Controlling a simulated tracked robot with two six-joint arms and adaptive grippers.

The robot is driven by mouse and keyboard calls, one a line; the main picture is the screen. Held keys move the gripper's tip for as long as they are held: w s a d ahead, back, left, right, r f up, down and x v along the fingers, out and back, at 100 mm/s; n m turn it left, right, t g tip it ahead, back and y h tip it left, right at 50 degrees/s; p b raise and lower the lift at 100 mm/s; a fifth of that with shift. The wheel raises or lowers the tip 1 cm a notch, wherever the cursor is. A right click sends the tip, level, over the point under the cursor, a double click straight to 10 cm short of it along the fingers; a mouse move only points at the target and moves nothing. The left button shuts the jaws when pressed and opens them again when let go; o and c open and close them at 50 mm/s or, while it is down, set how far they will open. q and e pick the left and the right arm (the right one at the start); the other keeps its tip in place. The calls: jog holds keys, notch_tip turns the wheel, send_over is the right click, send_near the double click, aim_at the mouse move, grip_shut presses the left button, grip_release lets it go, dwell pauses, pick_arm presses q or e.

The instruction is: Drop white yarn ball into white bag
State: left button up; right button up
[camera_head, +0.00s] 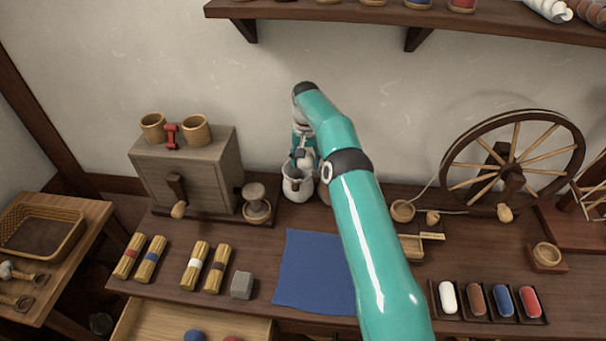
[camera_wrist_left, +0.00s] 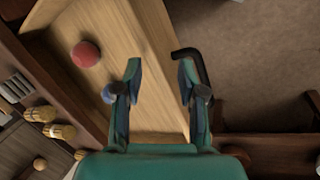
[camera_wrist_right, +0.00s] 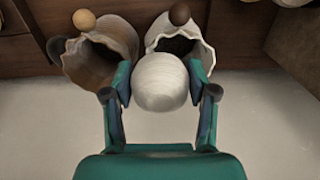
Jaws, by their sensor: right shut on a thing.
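The white yarn ball (camera_wrist_right: 160,82) is between the fingers of my right gripper (camera_wrist_right: 160,76), which is shut on it. In the head view the right gripper (camera_head: 304,152) is at the back of the bench, just above the white bag (camera_head: 296,186). In the right wrist view the white bag (camera_wrist_right: 182,38) stands open-mouthed beyond the ball, which covers part of its near rim. I cannot tell the gap between ball and bag. My left gripper (camera_wrist_left: 160,72) is open and empty by the drawer, out of the head view.
A brown bag (camera_wrist_right: 100,55) stands beside the white bag. The open drawer (camera_wrist_left: 110,35) holds a red ball (camera_wrist_left: 85,54) and a blue ball (camera_wrist_left: 108,94). A grey box (camera_head: 190,170) and a wooden stand (camera_head: 257,205) are left of the bags. A spinning wheel (camera_head: 513,165) is at right.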

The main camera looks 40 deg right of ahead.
jog(key=shift+s+f, duration=0.25)
notch_tip(320, 180, down, 5)
jog(key=shift+r+p, duration=0.15)
jog(key=shift+p, duration=0.2)
jog(key=shift+f+b, duration=0.5)
jog(key=shift+f, duration=0.15)
jog(key=o, duration=1.1)
jog(key=shift+o, duration=0.2)
jog(key=shift+r, duration=0.15)
